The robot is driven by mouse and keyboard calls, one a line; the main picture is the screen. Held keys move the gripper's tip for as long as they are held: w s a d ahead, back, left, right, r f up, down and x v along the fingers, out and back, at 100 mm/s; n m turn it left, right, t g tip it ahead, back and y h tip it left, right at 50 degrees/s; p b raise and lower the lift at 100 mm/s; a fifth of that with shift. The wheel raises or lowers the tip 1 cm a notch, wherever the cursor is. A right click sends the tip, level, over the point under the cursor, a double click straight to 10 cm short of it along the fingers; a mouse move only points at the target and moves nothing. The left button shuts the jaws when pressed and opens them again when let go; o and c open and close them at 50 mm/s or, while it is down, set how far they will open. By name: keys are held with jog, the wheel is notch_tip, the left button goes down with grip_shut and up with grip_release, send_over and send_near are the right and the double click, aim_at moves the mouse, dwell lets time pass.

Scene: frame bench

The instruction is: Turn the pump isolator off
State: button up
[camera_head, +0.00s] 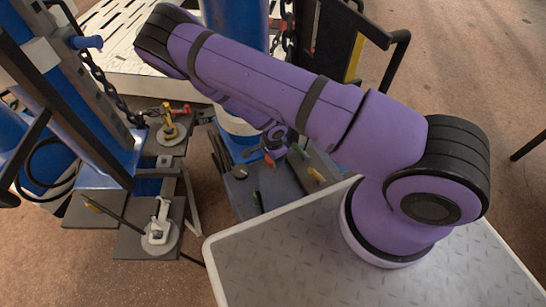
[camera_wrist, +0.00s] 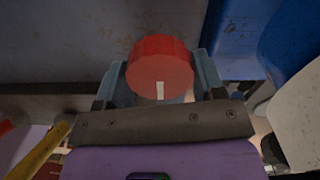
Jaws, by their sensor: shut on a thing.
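A round red knob (camera_wrist: 160,64) with a short white mark on its face sits between the two fingers of my gripper (camera_wrist: 160,82) in the wrist view. The white mark lies at the side of the knob nearest my wrist. The fingers are shut on the knob from both sides. In the head view my gripper (camera_head: 274,143) is low behind my purple arm, at the grey bench (camera_head: 283,187). A small red part shows beside it there, partly hidden. I cannot tell from the frames which label the knob carries.
To the left are a yellow fitting (camera_head: 168,124) and a white fitting (camera_head: 161,214) on round plates. Blue posts and a chain (camera_head: 101,83) stand behind.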

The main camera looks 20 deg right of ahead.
jog(key=o, duration=0.9)
jog(key=shift+o, duration=0.2)
notch_tip(320, 180, up, 11)
jog(key=shift+f, duration=0.1)
dwell(0.4)
